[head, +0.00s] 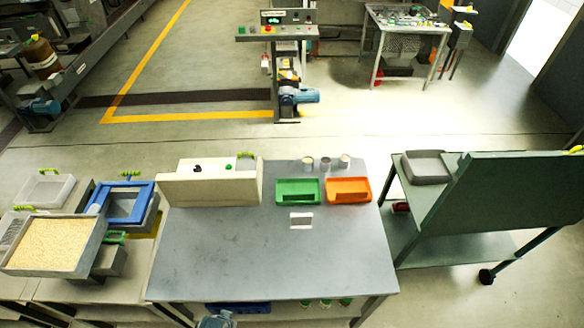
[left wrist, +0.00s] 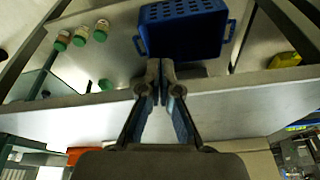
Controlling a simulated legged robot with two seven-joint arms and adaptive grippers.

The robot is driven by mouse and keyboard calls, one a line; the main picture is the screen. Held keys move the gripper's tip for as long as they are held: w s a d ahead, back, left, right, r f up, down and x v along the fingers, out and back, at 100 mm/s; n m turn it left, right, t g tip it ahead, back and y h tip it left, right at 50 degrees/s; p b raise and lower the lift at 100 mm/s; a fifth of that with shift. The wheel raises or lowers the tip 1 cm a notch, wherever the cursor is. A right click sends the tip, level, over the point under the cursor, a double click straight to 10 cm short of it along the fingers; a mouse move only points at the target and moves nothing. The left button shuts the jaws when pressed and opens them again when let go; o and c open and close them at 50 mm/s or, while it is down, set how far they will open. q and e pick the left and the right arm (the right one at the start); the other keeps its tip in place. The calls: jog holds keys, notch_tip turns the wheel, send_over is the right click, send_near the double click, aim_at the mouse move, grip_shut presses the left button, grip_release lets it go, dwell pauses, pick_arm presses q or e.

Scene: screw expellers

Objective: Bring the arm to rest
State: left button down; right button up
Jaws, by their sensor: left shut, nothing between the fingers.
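My left gripper (left wrist: 160,68) is shut and empty in the left wrist view. Its fingers lie side by side, near the edge of the grey table (left wrist: 240,103). A small grey-blue part of my arm shows at the bottom edge of the head view, in front of the grey table (head: 260,255). My right gripper is not in view.
A blue crate (left wrist: 186,30) and several green-lidded jars (left wrist: 80,36) sit on the lower shelf. On the tabletop are a green tray (head: 297,199), an orange tray (head: 348,198) and a beige box (head: 210,190). A grain tray (head: 95,245) stands left. The table's front is clear.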

pick_arm(q)
jog(key=s+f+g+b, duration=0.1)
jog(key=s+f+b, duration=0.15)
jog(key=f, duration=0.95)
jog(key=s+f+b, duration=0.1)
jog(key=s+f, duration=0.3)
jog(key=f, duration=0.8)
jog(key=s+a+f+g+b, duration=0.1)
jog(key=s+a+f+b, duration=0.1)
jog(key=s+f, duration=1.2)
jog(key=shift+s+a, duration=0.3)
jog(key=shift+a, duration=0.2)
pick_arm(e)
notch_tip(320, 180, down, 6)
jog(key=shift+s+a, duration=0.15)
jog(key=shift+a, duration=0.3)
